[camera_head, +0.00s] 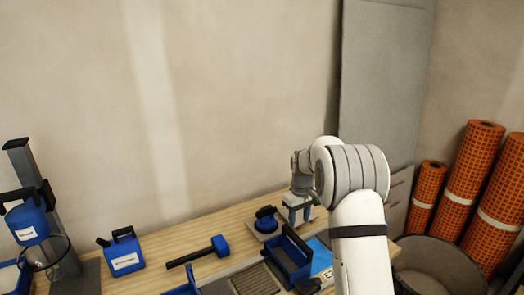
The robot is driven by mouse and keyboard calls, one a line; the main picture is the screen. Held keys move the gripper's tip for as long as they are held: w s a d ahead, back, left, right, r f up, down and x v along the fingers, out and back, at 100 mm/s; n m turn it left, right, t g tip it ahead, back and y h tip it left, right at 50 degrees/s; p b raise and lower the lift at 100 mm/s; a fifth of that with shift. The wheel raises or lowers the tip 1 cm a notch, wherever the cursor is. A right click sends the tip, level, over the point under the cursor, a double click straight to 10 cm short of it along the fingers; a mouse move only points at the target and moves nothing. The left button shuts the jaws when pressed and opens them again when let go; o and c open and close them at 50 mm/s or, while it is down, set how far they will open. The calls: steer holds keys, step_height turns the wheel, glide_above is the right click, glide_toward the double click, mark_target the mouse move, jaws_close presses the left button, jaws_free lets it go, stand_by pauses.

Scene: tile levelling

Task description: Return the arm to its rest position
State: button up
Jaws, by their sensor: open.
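My white arm rises from the lower right and bends over toward the workbench (222,240). My gripper (296,216) points down over the back right part of the bench, its two fingers apart. No object shows between the fingers. It is just right of a blue-and-black suction-cup-like tool (266,219) that stands on a pale plate. Whether the fingertips touch anything cannot be told. My upper arm hides part of the bench's right end.
A blue open-topped box (291,262), a black-handled mallet (199,252) and a blue jug (123,252) lie along the bench. A stand with a blue bottle (28,222) is at left. Orange rolls (470,185) and a grey tub (440,268) stand at right. The wall behind is bare.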

steer(key=s+a+r+m+t, duration=0.1)
steer(key=s+r, duration=0.5)
steer(key=s, duration=0.3)
steer(key=s+r+m, duration=0.2)
steer(key=s+r, duration=0.5)
steer(key=s, duration=0.2)
steer(key=s+m+t, duration=0.1)
steer(key=s+m, duration=0.1)
steer(key=s, duration=1.7)
steer(key=shift+s+a+f+t+p, duration=0.15)
steer(key=shift+s+a+t+p, duration=0.15)
steer(key=shift+a, duration=0.15)
